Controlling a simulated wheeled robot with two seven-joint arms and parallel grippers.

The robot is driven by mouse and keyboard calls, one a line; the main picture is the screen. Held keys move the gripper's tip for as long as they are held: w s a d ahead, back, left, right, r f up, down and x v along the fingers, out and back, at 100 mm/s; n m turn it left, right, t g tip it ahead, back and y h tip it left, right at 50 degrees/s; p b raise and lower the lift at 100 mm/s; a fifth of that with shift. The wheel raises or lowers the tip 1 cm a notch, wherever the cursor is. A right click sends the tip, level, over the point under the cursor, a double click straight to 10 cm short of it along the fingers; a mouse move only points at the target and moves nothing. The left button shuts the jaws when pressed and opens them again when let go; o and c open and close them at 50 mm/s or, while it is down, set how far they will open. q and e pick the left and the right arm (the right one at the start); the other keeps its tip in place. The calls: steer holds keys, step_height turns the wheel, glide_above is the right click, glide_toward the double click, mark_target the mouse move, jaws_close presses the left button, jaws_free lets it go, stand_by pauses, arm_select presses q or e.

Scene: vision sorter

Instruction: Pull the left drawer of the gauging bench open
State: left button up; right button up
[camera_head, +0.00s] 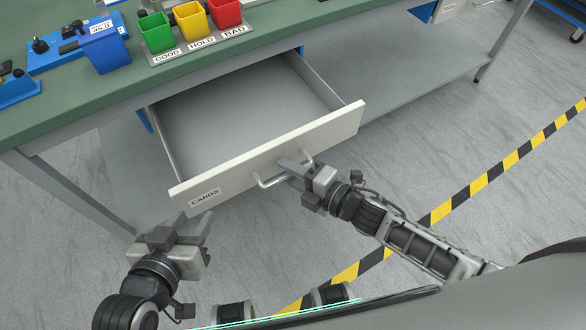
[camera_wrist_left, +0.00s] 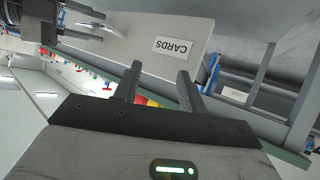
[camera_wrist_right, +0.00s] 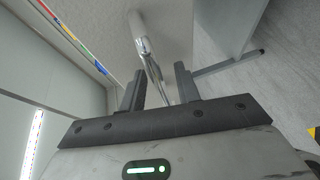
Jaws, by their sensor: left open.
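The left drawer (camera_head: 210,172) of the gauging bench (camera_head: 60,118) stands pulled out and looks empty. Its pale front carries a CARDS label (camera_head: 204,197), which also shows in the left wrist view (camera_wrist_left: 173,47). My right gripper (camera_head: 290,168) is at the drawer's metal bar handle (camera_head: 268,183). In the right wrist view the handle (camera_wrist_right: 146,52) reaches between its fingers (camera_wrist_right: 160,80), which stand apart with a gap around the bar. My left gripper (camera_head: 193,224) is open and empty, in front of the left end of the drawer front, apart from the handle.
Green, yellow and red bins (camera_head: 191,22) labelled GOOD, HOLD and BAD stand on the bench top. A blue bin (camera_head: 106,46) and blue fixtures are to their left. A grey lower shelf (camera_head: 420,65) runs under the bench. Yellow-black tape (camera_head: 480,185) crosses the open floor.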

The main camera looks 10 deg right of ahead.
arm_select(q)
steer(key=shift+r+p, duration=0.2)
steer(key=shift+p, duration=0.25)
arm_select(e)
steer(key=v, duration=1.6)
steer(key=shift+r, duration=0.15)
arm_select(q)
steer(key=r+p, duration=0.1)
steer(key=p, duration=0.3)
steer(key=shift+a+r+g+p, duration=0.25)
steer(key=shift+r+g+p, duration=0.05)
steer(key=shift+r+p, duration=0.05)
arm_select(e)
steer(key=a+r+m+h, duration=0.1)
steer(key=r+m+h, duration=0.1)
steer(key=m, duration=1)
steer(key=a+r+m+g+h, duration=0.1)
steer(key=m+h, duration=0.4)
steer(key=m, duration=0.6)
step_height(320, 180, up, 2)
steer(key=shift+w+a+r+m, duration=0.2)
steer(key=shift+w+a+m, duration=0.25)
steer(key=shift+a, duration=0.15)
arm_select(q)
steer(key=shift+s+y, duration=0.15)
steer(key=shift+y, duration=0.15)
steer(key=shift+c, duration=0.5)
